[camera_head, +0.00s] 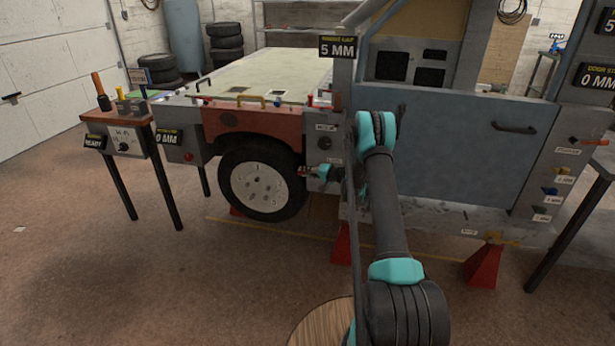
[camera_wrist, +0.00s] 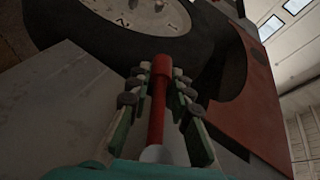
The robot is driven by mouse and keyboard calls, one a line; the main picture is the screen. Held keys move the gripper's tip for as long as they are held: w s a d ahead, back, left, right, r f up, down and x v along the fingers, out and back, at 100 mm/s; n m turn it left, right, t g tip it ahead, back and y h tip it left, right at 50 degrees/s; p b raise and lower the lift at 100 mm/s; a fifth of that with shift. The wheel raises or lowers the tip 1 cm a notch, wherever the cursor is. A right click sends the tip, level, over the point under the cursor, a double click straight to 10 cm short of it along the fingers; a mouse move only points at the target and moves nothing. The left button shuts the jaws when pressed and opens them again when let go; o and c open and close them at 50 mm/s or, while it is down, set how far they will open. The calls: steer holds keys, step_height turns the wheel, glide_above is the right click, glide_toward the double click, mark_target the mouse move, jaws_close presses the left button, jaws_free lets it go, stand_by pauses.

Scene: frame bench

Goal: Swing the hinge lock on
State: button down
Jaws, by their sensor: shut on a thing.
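My gripper (camera_head: 316,173) is at the grey pillar between the front wheel and the blue door, partly hidden by my arm. In the wrist view my gripper (camera_wrist: 160,75) has its two green fingers on both sides of a red lever (camera_wrist: 157,110), which I take as the hinge lock handle. The fingers are shut on it. The lever runs away from me along the fingers, with a pale round end near the palm. In the head view only a small red tip of this lever (camera_head: 303,170) shows. The lock's mount and its label are too small or hidden to tell.
The blue door (camera_head: 455,150) fills the right, with another red-handled lever (camera_head: 591,142) beyond it. The wheel (camera_head: 262,184) and red fender (camera_head: 250,123) are close to my gripper. Red stands (camera_head: 484,264) hold the frame. A small table (camera_head: 118,113) stands left. The front floor is mostly clear.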

steer(key=shift+w+a+r+m+t+y, duration=0.1)
steer(key=shift+a+r+m+t+y, duration=0.1)
steer(key=shift+r+m+t+y, duration=0.4)
steer(key=shift+r+y, duration=0.25)
steer(key=shift+y, duration=0.15)
steer(key=c, duration=1.4)
jaws_free()
steer(key=shift+o, duration=0.2)
steer(key=f+v, duration=0.1)
steer(key=v, duration=1.1)
steer(key=shift+r, duration=0.5)
steer(key=shift+a, duration=0.1)
